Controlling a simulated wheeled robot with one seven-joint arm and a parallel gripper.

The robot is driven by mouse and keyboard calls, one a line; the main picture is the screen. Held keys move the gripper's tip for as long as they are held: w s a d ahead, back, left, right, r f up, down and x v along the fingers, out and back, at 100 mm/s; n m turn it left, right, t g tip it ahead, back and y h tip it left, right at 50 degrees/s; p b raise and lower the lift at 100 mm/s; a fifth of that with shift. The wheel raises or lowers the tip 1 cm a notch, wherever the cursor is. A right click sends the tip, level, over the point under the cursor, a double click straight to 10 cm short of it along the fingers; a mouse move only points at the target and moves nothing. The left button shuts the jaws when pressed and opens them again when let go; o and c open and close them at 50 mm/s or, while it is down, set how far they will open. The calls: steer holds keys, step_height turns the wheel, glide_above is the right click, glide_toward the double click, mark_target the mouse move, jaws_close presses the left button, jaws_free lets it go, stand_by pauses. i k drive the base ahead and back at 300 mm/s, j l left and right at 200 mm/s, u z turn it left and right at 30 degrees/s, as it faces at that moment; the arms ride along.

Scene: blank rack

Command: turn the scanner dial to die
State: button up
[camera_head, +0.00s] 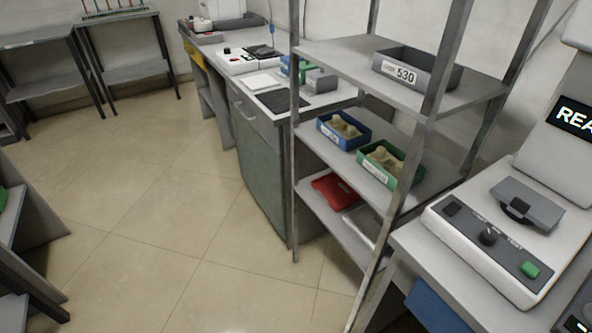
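A white machine (467,225) with a dark control strip stands on a grey bench at the right. A black dial (488,236) sits on the strip. Small labels stand behind the dial, too small to read, and I cannot tell which one it points to. A green button (530,269) is to its right and a dark square button (452,209) to its left. A grey fixture (527,205) lies on the machine's top. A dark display (575,117) above it shows "REA", cut by the picture edge. My gripper is not in view.
A metal rack (335,47) left of the machine holds a grey bin marked 530 (417,72), a blue bin (343,132), a green bin (390,166) and a red item (335,190). Another device (577,322) shows at bottom right. The tiled floor (165,215) is clear.

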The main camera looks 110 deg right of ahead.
mark_target(487, 238)
steer(key=z, duration=0.4)
steer(key=l+z, duration=0.15)
steer(key=z, duration=0.7)
steer(key=i+z, duration=0.1)
steer(key=z, duration=0.7)
steer(key=i+l, duration=0.05)
